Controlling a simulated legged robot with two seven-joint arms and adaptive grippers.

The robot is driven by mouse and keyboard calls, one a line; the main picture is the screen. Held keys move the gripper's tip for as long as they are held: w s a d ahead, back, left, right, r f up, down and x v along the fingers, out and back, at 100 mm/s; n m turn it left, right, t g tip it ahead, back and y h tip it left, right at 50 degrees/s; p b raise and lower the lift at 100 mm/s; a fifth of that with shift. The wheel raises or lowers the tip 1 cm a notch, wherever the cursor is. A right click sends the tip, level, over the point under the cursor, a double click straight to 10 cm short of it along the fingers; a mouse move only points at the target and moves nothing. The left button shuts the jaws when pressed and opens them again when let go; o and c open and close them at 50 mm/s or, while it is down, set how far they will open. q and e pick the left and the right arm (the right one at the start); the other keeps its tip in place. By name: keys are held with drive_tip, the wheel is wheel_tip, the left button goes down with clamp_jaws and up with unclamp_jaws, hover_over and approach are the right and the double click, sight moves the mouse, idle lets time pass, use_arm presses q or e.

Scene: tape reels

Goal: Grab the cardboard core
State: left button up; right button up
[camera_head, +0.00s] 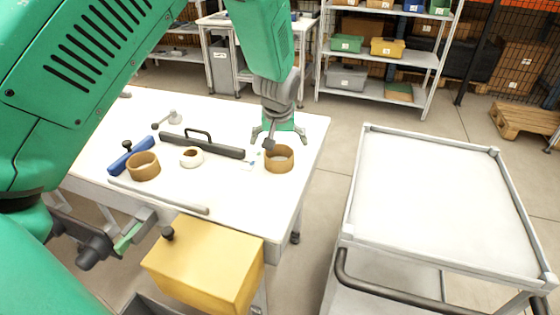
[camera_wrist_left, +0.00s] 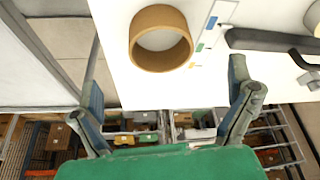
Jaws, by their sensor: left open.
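A brown cardboard core (camera_head: 279,165), a thick open ring, stands on its end near the right edge of the white table. It also shows in the left wrist view (camera_wrist_left: 184,48), at the top centre. My left gripper (camera_head: 278,136) is open and empty, just behind the core in the head view. In the left wrist view its fingers (camera_wrist_left: 166,88) are spread wide, with the core beyond them, not between them. A second brown core (camera_head: 144,172) stands at the table's left. My right gripper is not in view.
On the table (camera_head: 240,190) are a white roll (camera_head: 196,161), a dark bar with a handle (camera_head: 215,147), a blue bar tool (camera_head: 131,157) and a grey rod (camera_head: 165,198). A yellow box (camera_head: 195,268) stands at the front. An empty-topped cart (camera_head: 440,205) is at right.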

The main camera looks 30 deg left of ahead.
sight(279, 154)
use_arm(q)
drive_tip(key=b+x, duration=0.1)
drive_tip(key=x, duration=0.6)
drive_tip(key=shift+w+a+f, duration=0.1)
drive_tip(key=shift+w+f, duration=0.05)
drive_tip(key=shift+w, duration=0.05)
drive_tip(key=c, duration=1.2)
